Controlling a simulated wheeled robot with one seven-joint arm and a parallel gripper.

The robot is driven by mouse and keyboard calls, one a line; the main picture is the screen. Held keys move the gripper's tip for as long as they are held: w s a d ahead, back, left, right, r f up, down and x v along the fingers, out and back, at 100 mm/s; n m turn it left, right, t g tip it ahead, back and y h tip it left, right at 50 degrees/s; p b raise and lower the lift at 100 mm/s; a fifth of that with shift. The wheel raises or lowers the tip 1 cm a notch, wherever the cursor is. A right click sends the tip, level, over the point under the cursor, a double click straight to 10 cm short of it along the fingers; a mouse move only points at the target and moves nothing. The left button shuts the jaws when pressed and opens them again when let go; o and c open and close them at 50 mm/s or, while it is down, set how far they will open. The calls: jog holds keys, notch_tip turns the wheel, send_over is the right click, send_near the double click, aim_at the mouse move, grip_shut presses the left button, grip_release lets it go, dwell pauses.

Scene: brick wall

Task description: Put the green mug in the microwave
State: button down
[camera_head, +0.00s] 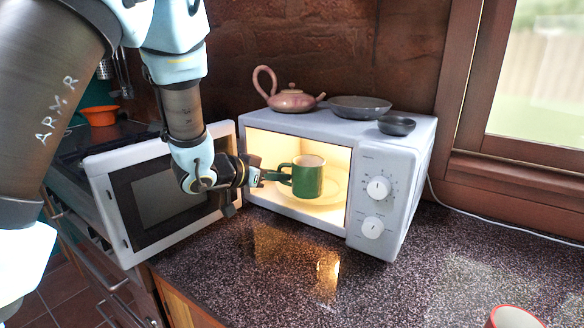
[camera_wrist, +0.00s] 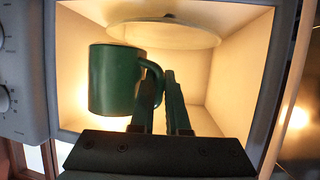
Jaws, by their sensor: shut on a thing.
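The green mug (camera_head: 309,178) is upright in the lit opening of the white microwave (camera_head: 378,150). It also shows large in the wrist view (camera_wrist: 112,80). My gripper (camera_head: 280,178) reaches in from the left and is shut on the mug's handle; the fingers also show at the handle in the wrist view (camera_wrist: 162,85). The microwave door (camera_head: 128,245) stands wide open to the left. A round turntable plate (camera_head: 335,190) lies inside, partly hidden by the mug. I cannot tell whether the mug touches it.
A pink teapot (camera_head: 292,101), a dark pan (camera_head: 358,107) and a small dark bowl (camera_head: 397,126) stand on top of the microwave. An orange bowl (camera_head: 99,115) is at the back left. A red-rimmed cup (camera_head: 514,317) is at the lower right. The speckled counter (camera_head: 400,285) in front is mostly clear.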

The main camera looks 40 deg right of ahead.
jog(key=w+d+p, duration=0.1)
jog(key=w+d, duration=0.1)
jog(key=d, duration=0.1)
jog(key=w+d+p, duration=0.1)
jog(key=w+d, duration=0.1)
jog(key=d, duration=0.1)
jog(key=w+d+p, duration=0.1)
jog(key=w+d, duration=0.1)
jog(key=d, duration=0.1)
jog(key=shift+w+r+p, duration=0.15)
jog(key=shift+w+p, duration=0.15)
jog(key=shift+a+f+p, duration=0.1)
jog(key=shift+f+p, duration=0.75)
jog(key=shift+f, duration=1)
jog(key=shift+f, duration=0.15)
jog(key=c, duration=0.9)
grip_release()
